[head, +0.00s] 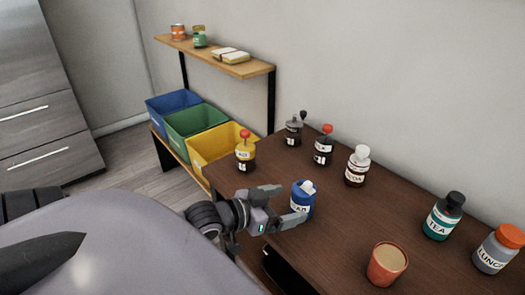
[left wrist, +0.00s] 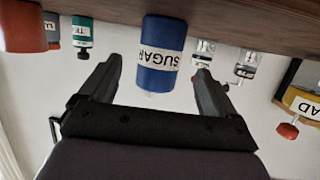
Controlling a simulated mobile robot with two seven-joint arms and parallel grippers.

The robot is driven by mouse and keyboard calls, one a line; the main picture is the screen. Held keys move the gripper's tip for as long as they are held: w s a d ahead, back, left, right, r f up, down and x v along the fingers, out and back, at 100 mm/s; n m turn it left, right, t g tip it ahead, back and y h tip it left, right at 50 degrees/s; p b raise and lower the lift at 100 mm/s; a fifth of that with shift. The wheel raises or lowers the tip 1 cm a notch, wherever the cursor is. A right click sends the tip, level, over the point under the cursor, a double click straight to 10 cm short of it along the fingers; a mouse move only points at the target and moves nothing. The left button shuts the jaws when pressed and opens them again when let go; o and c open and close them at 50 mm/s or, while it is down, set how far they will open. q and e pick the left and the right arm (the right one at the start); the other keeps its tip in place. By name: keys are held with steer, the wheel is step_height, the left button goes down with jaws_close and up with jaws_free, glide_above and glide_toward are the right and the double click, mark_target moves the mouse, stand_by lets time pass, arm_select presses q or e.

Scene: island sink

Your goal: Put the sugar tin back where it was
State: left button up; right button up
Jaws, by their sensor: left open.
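The sugar tin (head: 302,201) is blue with a white label and a pale top. It stands upright on the dark brown table near its front edge. In the left wrist view, which is upside down, the tin (left wrist: 164,50) shows the word SUGAR. My left gripper (head: 287,205) is low beside the tin, coming from the left. Its jaws are open, and in the wrist view the tin lies in line between the two fingers (left wrist: 157,70). I cannot tell whether a finger touches it. My right gripper is in neither view.
Coloured bins (head: 195,125) and a shelf (head: 235,65) are behind.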

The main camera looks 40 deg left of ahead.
arm_select(q)
steer(key=v, duration=0.6)
stand_by(0.7)
steer(key=s+d+f+g+y, duration=0.2)
steer(key=s+d+f+g, duration=0.3)
steer(key=s, duration=0.2)
steer(key=s+d+f+g+y, duration=0.1)
steer(key=s+d+f+g, duration=0.35)
steer(key=s+g, duration=0.2)
steer(key=w+d+f+t+h+p, duration=0.1)
steer(key=w+d+f+t, duration=0.1)
steer(key=w+f+t, duration=0.4)
steer(key=shift+d+f+t+h+p, duration=0.3)
steer(key=shift+d+f+t+p, duration=0.1)
steer(key=shift+f+t, duration=0.4)
